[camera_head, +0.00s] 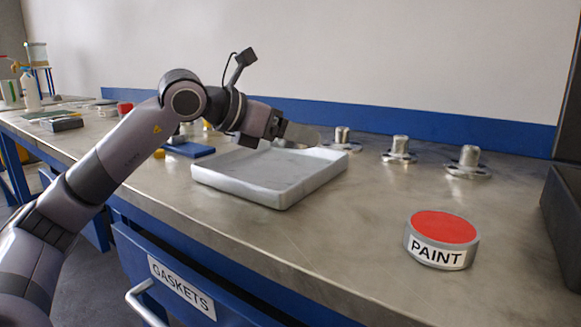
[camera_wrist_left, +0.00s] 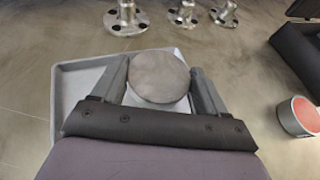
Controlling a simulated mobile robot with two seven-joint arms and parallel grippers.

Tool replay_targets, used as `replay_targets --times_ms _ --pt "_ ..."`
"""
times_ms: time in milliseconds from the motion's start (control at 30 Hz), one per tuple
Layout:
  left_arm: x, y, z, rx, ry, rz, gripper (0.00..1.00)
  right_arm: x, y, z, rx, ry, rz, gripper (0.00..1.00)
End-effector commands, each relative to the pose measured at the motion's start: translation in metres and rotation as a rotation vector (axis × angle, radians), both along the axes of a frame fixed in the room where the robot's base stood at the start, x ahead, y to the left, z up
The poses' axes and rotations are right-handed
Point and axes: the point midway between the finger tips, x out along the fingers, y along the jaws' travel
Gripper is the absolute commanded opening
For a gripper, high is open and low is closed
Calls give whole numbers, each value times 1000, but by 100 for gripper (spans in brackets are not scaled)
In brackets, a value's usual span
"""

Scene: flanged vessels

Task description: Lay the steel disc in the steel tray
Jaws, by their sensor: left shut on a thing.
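My left gripper (camera_wrist_left: 161,85) is shut on the steel disc (camera_wrist_left: 159,76), a flat round grey plate held between its two fingers. In the head view the left gripper (camera_head: 285,132) is over the back of the tray, and the disc (camera_head: 302,135) shows as a thin, slightly tilted plate at the fingers. The steel tray (camera_head: 285,196) is pale, shallow and square, and stands on the bench. It also shows in the wrist view (camera_wrist_left: 72,78), beneath the gripper. The visible tray floor is empty. My right gripper is not in view.
Several flanged fittings, such as the rightmost one (camera_head: 468,160), stand along the back of the bench. A red-topped tin marked PAINT (camera_head: 440,240) is at the right front. A blue block (camera_head: 190,149) lies left of the tray. A dark box (camera_head: 563,215) stands at the right edge.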

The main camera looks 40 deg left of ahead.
Motion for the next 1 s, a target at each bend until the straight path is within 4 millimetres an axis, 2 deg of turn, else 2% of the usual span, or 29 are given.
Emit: replay_targets --times_ms 133,233,400,800,833,900,1000 --pt "0 1 -6 0 -7 1 13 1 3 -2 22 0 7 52" --pt "0 1 -21 0 -5 1 13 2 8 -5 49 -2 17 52" --pt "-1 1 -41 2 -7 2 13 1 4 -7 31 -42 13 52" --pt "0 0 -44 0 -8 0 13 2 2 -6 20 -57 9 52" --pt "0 0 -47 1 -1 0 77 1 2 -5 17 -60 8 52" --pt "0 0 -46 1 0 0 99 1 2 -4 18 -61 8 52" --pt "0 0 -46 1 0 0 99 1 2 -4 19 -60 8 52"
